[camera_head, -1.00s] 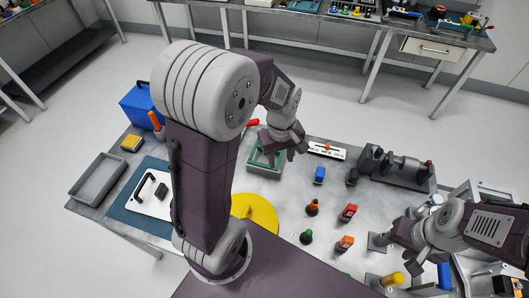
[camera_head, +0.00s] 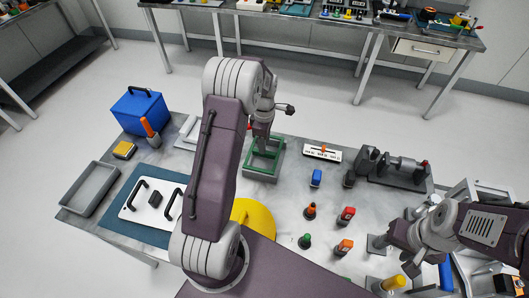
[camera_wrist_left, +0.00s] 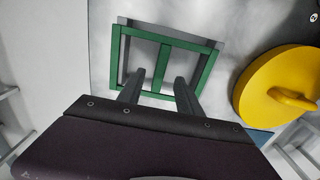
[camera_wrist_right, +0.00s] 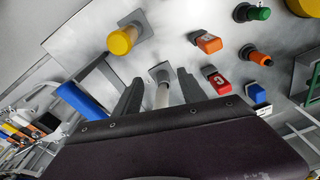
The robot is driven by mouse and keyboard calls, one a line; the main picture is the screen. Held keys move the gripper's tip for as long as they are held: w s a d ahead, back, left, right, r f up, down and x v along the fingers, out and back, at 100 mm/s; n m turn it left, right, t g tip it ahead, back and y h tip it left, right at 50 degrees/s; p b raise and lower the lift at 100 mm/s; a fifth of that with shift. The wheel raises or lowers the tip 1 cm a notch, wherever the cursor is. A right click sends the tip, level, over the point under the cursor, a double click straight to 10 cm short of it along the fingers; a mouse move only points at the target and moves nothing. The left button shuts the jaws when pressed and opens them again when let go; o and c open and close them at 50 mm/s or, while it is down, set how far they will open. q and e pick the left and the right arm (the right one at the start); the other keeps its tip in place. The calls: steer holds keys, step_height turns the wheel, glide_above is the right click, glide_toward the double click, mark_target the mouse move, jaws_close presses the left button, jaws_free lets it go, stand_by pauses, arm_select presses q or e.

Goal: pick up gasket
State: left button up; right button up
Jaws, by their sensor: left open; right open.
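The gasket, a flat green rectangular frame with a middle bar, shows in the head view (camera_head: 262,176) on a grey holder. It also shows in the left wrist view (camera_wrist_left: 170,39), where grey holder edges stick out behind it. My left gripper (camera_head: 263,143) is over the gasket in the head view. In the left wrist view its fingers (camera_wrist_left: 160,84) are apart, pointing at the gasket on either side of the middle bar, with nothing held. Contact cannot be told. My right gripper (camera_wrist_right: 158,85) is open, its fingers on either side of a metal post (camera_wrist_right: 163,92) in the view.
A yellow disc (camera_head: 257,216) with a handle lies near the gasket; it shows in the left wrist view (camera_wrist_left: 280,83). A white plate (camera_head: 150,208) with black handles, a grey tray (camera_head: 88,188) and a blue box (camera_head: 139,111) stand left. Connectors (camera_head: 310,211) and a fixture (camera_head: 398,171) stand right.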

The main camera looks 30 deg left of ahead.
arm_select(q)
step_height(320, 180, down, 5)
steer(key=shift+p, duration=0.5)
jaws_close()
